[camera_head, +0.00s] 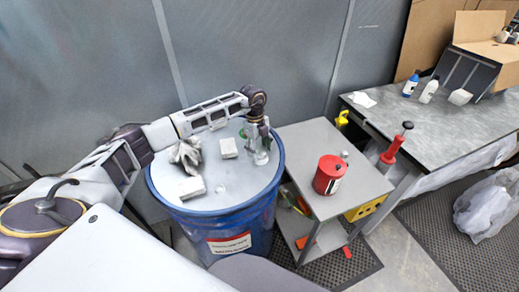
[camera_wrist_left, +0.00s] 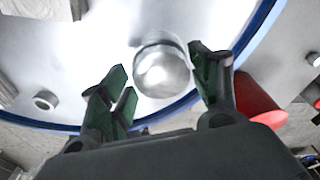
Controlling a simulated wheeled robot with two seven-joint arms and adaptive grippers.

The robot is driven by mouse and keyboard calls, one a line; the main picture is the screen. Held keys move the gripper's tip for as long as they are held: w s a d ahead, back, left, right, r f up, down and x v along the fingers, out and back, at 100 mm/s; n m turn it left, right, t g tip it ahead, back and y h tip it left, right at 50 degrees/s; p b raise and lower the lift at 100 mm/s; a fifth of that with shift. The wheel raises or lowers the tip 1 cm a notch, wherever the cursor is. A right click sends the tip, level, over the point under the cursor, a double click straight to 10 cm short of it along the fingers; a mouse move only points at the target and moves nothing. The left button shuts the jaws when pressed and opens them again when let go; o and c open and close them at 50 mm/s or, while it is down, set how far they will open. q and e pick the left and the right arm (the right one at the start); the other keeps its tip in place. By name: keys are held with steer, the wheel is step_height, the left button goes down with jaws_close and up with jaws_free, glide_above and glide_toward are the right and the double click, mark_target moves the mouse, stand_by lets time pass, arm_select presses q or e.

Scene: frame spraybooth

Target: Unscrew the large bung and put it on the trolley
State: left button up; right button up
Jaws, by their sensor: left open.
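The large bung (camera_wrist_left: 163,70) is a shiny silver round piece on the pale lid of the blue drum (camera_head: 222,222), near the rim. My left gripper (camera_head: 259,150) points down over it from above. In the left wrist view the green-padded fingers (camera_wrist_left: 162,92) are open, with the bung between and just beyond their tips; I cannot tell whether they touch it. In the head view the gripper largely hides the bung. A smaller round fitting (camera_wrist_left: 46,100) sits elsewhere on the lid. The grey trolley (camera_head: 300,141) stands right of the drum. My right gripper is not in view.
A red can (camera_head: 329,175) and a small jar stand on the trolley top; its back-left part is clear. A workbench (camera_head: 450,122) stands at right.

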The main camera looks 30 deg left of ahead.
arm_select(q)
steer(key=shift+m+g+b, duration=0.3)
steer(key=shift+m+b, duration=0.3)
steer(key=shift+m, duration=1.5)
steer(key=shift+w+m, duration=0.1)
steer(key=shift+m, duration=0.3)
steer(key=shift+m+y+b, duration=0.4)
steer(key=shift+m+b, duration=0.4)
steer(key=shift+m, duration=1.1)
steer(key=shift+m, duration=0.4)
steer(key=shift+m+g+y+b, duration=0.3)
steer(key=shift+m+b, duration=0.4)
steer(key=shift+m, duration=1)
